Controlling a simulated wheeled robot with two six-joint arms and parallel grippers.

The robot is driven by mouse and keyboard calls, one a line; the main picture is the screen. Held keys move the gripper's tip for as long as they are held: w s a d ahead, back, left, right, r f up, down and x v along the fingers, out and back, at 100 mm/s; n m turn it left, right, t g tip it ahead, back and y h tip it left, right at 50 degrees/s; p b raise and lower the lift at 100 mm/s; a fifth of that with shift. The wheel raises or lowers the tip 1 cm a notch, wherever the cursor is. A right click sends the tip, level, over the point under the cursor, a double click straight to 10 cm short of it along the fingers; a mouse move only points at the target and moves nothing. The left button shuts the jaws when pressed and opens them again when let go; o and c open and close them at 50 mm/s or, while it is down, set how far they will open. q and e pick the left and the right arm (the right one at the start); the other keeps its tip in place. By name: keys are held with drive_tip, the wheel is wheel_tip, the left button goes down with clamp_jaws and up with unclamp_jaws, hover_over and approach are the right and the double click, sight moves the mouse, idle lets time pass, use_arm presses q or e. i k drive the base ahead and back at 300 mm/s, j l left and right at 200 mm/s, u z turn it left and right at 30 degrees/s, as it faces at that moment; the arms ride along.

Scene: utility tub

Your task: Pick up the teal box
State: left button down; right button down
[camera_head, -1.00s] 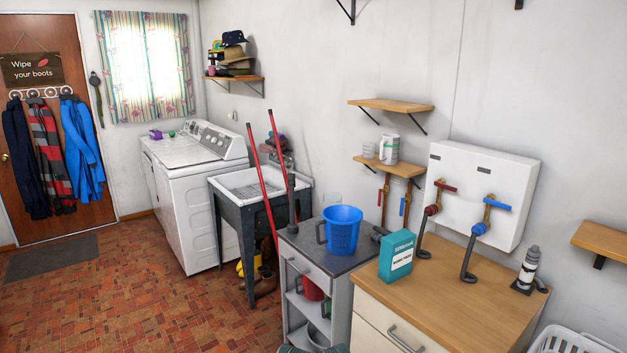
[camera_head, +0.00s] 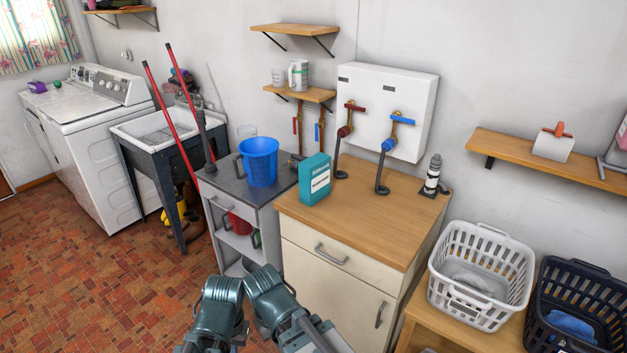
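The teal box (camera_head: 315,179) stands upright on the wooden countertop (camera_head: 372,215), near its left end. Its front carries a white label. No gripper touches it. Teal and grey links of my own arm show at the bottom centre, in front of and below the counter, well apart from the box.
A blue bucket (camera_head: 260,163) stands on the grey cart left of the box. Pipes with red and blue valves (camera_head: 388,144) rise behind it. A lighthouse figure (camera_head: 432,176) stands at the right. White (camera_head: 481,274) and dark (camera_head: 577,304) baskets stand farther right. The floor at left is clear.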

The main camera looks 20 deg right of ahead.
sight(315, 171)
drive_tip(key=i+l+u, duration=0.15)
drive_tip(key=i+l, duration=0.9)
drive_tip(key=k+l, duration=0.05)
drive_tip(key=l, duration=0.05)
